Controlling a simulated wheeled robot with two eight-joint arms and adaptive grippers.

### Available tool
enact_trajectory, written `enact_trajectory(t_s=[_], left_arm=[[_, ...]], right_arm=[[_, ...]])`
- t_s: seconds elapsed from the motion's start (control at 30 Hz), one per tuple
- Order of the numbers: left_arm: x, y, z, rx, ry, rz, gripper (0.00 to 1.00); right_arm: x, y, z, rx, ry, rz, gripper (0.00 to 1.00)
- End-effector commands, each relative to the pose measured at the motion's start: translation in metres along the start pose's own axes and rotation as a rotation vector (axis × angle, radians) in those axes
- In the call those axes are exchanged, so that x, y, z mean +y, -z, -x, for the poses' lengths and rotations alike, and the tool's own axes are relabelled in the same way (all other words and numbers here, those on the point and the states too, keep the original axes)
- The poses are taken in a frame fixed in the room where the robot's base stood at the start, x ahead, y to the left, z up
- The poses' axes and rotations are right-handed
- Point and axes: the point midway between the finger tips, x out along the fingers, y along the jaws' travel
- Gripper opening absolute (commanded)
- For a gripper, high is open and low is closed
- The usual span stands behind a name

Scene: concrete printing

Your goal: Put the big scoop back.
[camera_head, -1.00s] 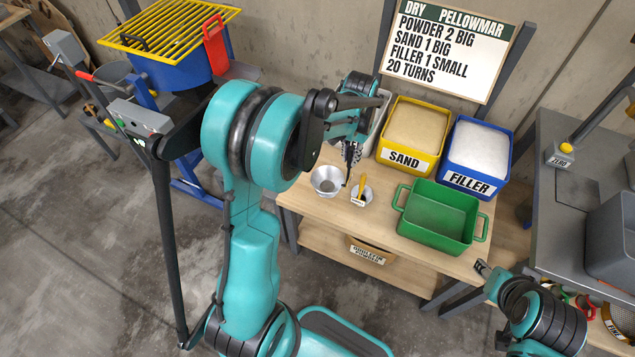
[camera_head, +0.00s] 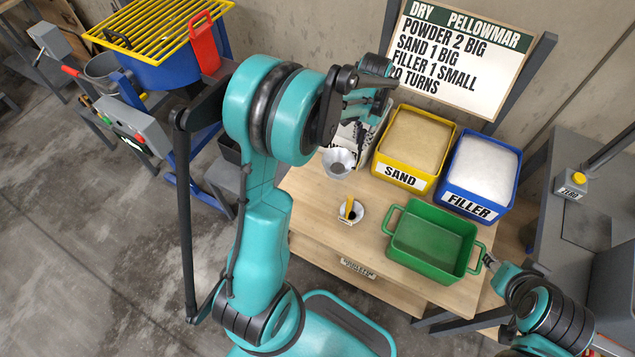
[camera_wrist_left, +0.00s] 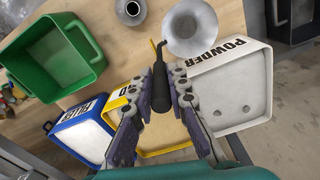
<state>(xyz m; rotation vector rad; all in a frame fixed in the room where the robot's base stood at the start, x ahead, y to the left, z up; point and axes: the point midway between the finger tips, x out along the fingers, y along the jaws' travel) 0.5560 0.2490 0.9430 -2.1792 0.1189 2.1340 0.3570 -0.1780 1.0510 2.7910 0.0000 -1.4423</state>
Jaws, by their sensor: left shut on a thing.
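The big scoop (camera_head: 339,162) is a grey metal bowl with a black handle (camera_wrist_left: 160,88). My left gripper (camera_wrist_left: 162,80) is shut on that handle, and the scoop's bowl (camera_wrist_left: 190,28) points away from me in the wrist view. In the head view, my left gripper (camera_head: 358,125) is partly hidden by its own arm, and the bowl shows in front of the white powder bin (camera_head: 345,150). I cannot tell the scoop's height above the table. My right gripper (camera_head: 490,260) is beside the green tray (camera_head: 432,241); its fingers are too small to read.
The small scoop (camera_head: 350,211), with a yellow handle, is on the wooden table (camera_head: 320,205). The yellow sand bin (camera_head: 400,174) and blue filler bin (camera_head: 471,205) stand behind the green tray. The table's left front part is clear. A recipe board (camera_head: 462,55) stands behind.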

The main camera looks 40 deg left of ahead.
Motion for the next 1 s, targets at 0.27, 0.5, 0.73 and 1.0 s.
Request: enact_trajectory(t_s=[0.27, 0.5, 0.73, 1.0], left_arm=[[-0.025, -0.051, -0.035, -0.001, 0.0, 0.005, 0.0], [-0.046, -0.094, -0.062, 0.0, 0.0, 0.004, 0.0], [-0.051, -0.105, -0.072, 0.0, 0.0, 0.001, 0.0], [-0.05, -0.105, -0.108, 0.0, 0.0, 0.0, 0.0]], right_arm=[[0.0, -0.012, -0.016, 0.0, 0.0, 0.0, 0.4], [0.0, -0.02, -0.028, 0.0, 0.0, 0.0, 0.4], [0.0, -0.023, -0.032, 0.0, 0.0, 0.0, 0.4], [0.0, -0.033, -0.046, 0.0, 0.0, 0.0, 0.4]])
